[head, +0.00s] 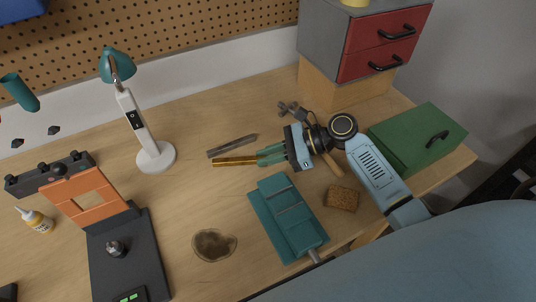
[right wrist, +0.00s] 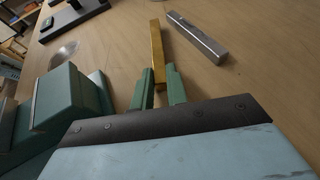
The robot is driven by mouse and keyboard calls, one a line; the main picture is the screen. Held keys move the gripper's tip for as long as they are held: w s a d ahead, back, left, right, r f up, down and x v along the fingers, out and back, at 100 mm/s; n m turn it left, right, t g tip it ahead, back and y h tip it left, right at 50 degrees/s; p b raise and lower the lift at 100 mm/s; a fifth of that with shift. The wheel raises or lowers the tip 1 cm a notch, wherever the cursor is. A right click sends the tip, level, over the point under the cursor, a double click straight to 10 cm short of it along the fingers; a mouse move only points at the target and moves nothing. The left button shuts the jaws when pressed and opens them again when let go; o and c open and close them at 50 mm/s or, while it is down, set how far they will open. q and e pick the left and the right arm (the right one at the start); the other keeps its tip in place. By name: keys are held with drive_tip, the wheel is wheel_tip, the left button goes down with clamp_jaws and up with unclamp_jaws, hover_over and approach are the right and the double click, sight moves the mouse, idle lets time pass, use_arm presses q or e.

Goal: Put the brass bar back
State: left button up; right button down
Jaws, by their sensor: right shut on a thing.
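The brass bar (head: 232,162) is a long golden bar in the middle of the table in the head view. My right gripper (head: 262,156) reaches it from the right and is shut on its near end. In the right wrist view the brass bar (right wrist: 157,45) runs away from between the green fingers of the gripper (right wrist: 158,80). Whether the bar touches the table is hard to tell. A grey steel bar (head: 233,146) lies beside it, apart from it, and also shows in the right wrist view (right wrist: 197,36). My left gripper is not in view.
A teal vise-like block (head: 290,215) stands in front of the gripper. A brown block (head: 342,198) and a green box (head: 415,140) are to the right. A white lamp (head: 155,157) stands behind left, an orange-and-black machine (head: 90,200) at left.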

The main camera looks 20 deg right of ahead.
drive_tip(key=shift+s+f, duration=0.15)
drive_tip(key=shift+f, duration=0.25)
drive_tip(key=shift+s+a+f, duration=0.15)
drive_tip(key=shift+s+f, duration=0.05)
drive_tip(key=shift+f, duration=0.15)
drive_tip(key=c, duration=1.3)
unclamp_jaws()
drive_tip(key=shift+d+r+p, duration=0.25)
drive_tip(key=shift+d+p, duration=0.05)
drive_tip(key=shift+d, duration=0.05)
drive_tip(key=p+v, duration=0.1)
drive_tip(key=v, duration=0.2)
drive_tip(key=p+v, duration=0.1)
drive_tip(key=v, duration=0.2)
drive_tip(key=shift+w+a+r+p, duration=0.1)
drive_tip(key=shift+w+r+p, duration=0.2)
drive_tip(key=shift+p, duration=0.1)
drive_tip(key=shift+p+v, duration=0.3)
drive_tip(key=shift+v, duration=0.55)
